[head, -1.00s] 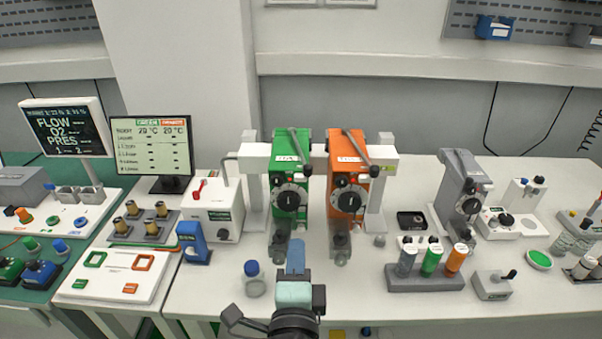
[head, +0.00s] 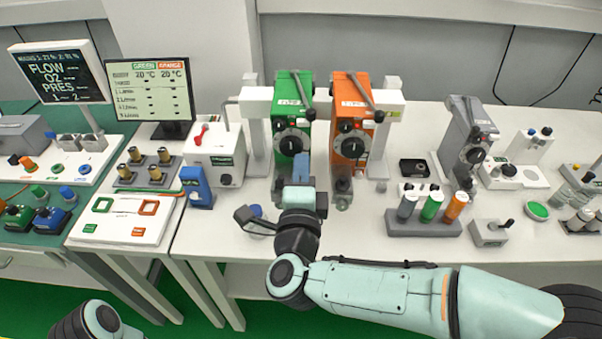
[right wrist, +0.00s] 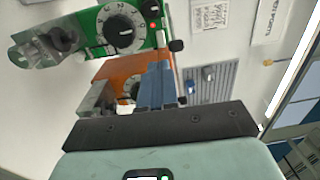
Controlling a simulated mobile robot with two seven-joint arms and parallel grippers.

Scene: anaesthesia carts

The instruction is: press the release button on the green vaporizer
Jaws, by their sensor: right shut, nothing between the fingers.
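The green vaporizer (head: 287,92) stands upright on the white rack, with a black dial on its front and a dark lever on top. In the right wrist view the green vaporizer (right wrist: 92,24) lies sideways at the upper left, with a red dot beside its dial. I cannot tell which part is its release button. My right gripper (head: 301,160) is shut and empty in front of the vaporizer's lower part, partly hiding it. Its blue fingers (right wrist: 157,80) point up in the wrist view, toward the orange vaporizer's side; contact cannot be told. My left gripper is out of view.
The orange vaporizer (head: 351,98) stands just right of the green one. A blue holder (head: 197,186) is at left; a rack of bottles (head: 422,225) and a grey vaporizer (head: 463,137) are at right.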

